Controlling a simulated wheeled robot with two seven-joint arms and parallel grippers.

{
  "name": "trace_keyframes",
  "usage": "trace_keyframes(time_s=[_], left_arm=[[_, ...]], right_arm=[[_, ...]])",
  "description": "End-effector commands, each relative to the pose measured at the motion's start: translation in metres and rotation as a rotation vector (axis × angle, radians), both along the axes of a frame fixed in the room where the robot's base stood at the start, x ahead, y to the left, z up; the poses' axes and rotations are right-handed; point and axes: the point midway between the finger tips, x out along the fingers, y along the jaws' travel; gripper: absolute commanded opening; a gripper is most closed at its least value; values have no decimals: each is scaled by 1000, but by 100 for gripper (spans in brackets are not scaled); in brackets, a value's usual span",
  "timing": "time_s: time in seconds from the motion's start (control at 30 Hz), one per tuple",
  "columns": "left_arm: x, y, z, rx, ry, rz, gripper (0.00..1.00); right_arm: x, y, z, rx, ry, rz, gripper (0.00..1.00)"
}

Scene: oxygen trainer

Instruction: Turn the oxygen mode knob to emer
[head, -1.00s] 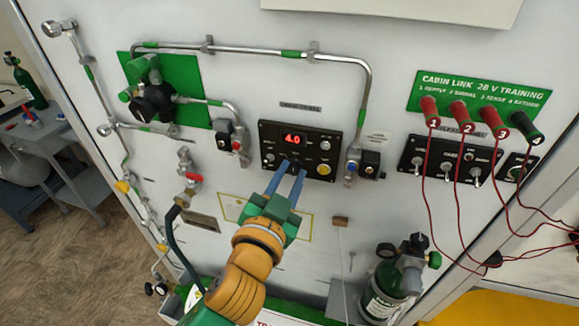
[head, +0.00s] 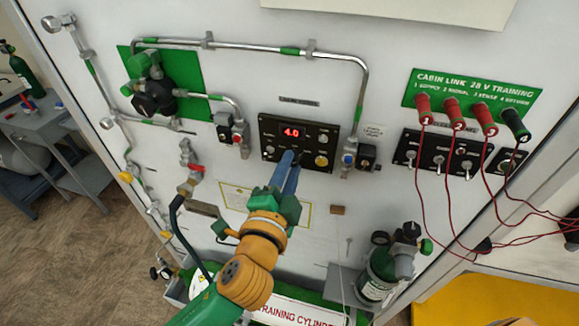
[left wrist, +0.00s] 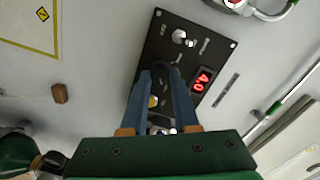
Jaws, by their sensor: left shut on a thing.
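The black oxygen panel (head: 270,128) is on the white wall, with a red display reading 4.0 (head: 291,132). It also shows in the left wrist view (left wrist: 222,38). My left gripper (head: 287,156) reaches up to the panel's lower middle, its blue fingers shut on a dark knob. In the left wrist view the fingertips (left wrist: 160,70) meet at the panel face just left of the display. The fingers hide most of the knob, so its pointer and setting cannot be read. My right gripper is not in view.
A yellow button (head: 321,161) and small switches sit beside the fingers on the panel. Pipes (head: 365,90) run above and right. Red leads (head: 420,170) hang at the right. A small cylinder (head: 378,275) stands below right.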

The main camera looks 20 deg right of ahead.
Motion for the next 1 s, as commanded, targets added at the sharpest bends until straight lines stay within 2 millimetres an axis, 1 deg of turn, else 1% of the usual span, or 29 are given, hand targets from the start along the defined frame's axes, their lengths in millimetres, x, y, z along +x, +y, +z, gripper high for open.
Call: trace_keyframes(time_s=[0.2, 0.63, 0.67, 0.7, 0.73, 0.77, 1.0], left_arm=[[0, 0, -1, 32, -18, 1, 0], [0, 0, -1, 37, -21, 1, 0], [0, 0, -1, 37, -21, 1, 37], [0, 0, -1, 36, -21, 0, 47], [0, 0, -1, 36, -21, 0, 56], [0, 0, -1, 36, -21, 0, 59], [0, 0, 0, 35, -23, 0, 59]], right_arm=[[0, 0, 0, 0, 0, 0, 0], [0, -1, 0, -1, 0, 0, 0], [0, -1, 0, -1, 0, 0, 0], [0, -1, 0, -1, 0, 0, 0], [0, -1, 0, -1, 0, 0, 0], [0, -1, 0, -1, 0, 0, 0], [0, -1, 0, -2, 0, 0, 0]])
